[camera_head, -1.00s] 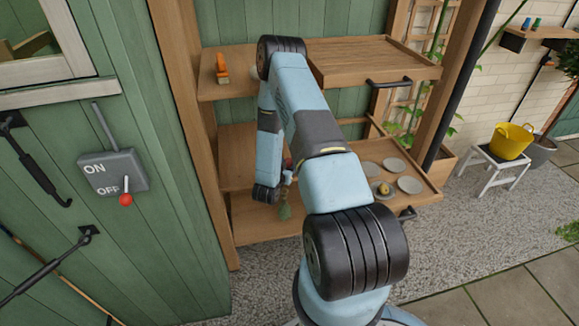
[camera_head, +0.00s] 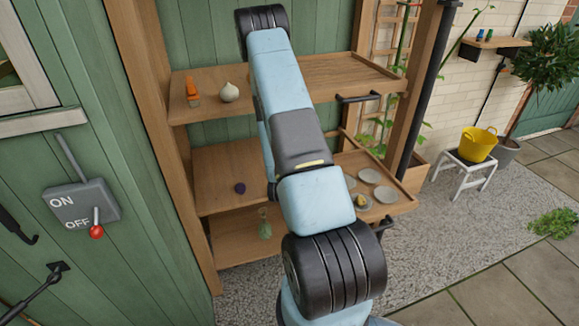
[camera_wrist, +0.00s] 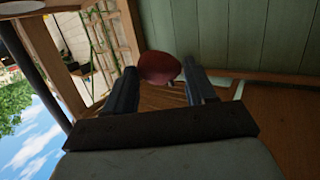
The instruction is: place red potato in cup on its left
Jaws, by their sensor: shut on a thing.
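In the wrist view my gripper (camera_wrist: 160,72) is shut on the red potato (camera_wrist: 160,67), a dull dark-red rounded thing between the fingertips. In the head view my own arm hides both the gripper and the potato. I see no clear cup in either view. Several grey round dishes (camera_head: 385,195) lie on the low pulled-out tray (camera_head: 404,205) at the right of the shelf unit. One of them holds a small yellow thing (camera_head: 361,200). I cannot tell whether any of these is the cup.
The wooden shelf unit (camera_head: 228,162) holds an orange item (camera_head: 192,92), a white bulb-shaped item (camera_head: 229,92), a dark purple round thing (camera_head: 240,188) and a green glass flask (camera_head: 265,223). An ON/OFF lever box (camera_head: 82,204) is at left. A yellow bucket (camera_head: 478,146) stands at right.

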